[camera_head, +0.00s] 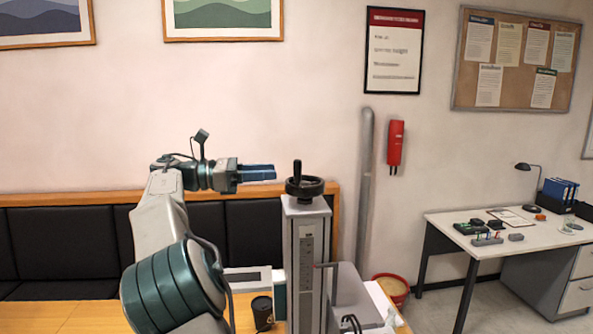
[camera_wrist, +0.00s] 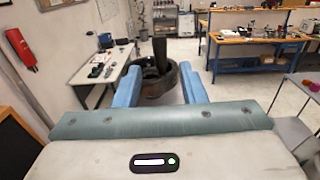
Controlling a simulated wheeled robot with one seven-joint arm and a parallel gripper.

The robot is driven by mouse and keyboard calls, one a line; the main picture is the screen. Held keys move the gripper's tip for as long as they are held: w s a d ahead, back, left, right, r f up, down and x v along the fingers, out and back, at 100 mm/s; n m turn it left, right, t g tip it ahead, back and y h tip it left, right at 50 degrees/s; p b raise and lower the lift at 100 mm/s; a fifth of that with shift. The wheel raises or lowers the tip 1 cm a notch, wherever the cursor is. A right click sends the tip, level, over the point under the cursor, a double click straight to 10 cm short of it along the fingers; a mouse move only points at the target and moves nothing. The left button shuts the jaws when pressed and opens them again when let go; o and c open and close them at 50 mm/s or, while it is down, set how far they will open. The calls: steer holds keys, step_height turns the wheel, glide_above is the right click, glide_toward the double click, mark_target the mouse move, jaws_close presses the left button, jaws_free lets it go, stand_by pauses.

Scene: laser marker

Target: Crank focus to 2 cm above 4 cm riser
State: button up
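The marker's column (camera_head: 307,225) stands upright on the wooden table in the head view, with a scale on its front. A black handwheel (camera_head: 305,186) with an upright crank knob (camera_head: 297,170) tops it. My gripper (camera_head: 273,173) is left of the knob, slightly above the wheel rim, pointing right. In the wrist view its two blue fingers (camera_wrist: 158,72) are spread apart and empty. The handwheel (camera_wrist: 152,88) and its knob (camera_wrist: 159,50) appear ahead between them; contact is not visible. The scale reading is too small to tell. I cannot make out the riser.
A black cup (camera_head: 262,313) stands on the wooden table (camera_head: 85,317) left of the column. A grey housing (camera_head: 350,290) is at the column's right. A black bench seat (camera_head: 60,240) lines the wall behind. A white desk (camera_head: 490,235) is farther right.

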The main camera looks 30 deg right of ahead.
mark_target(297, 185)
steer(key=p+x, duration=0.1)
steer(key=x, duration=0.7)
jaws_close()
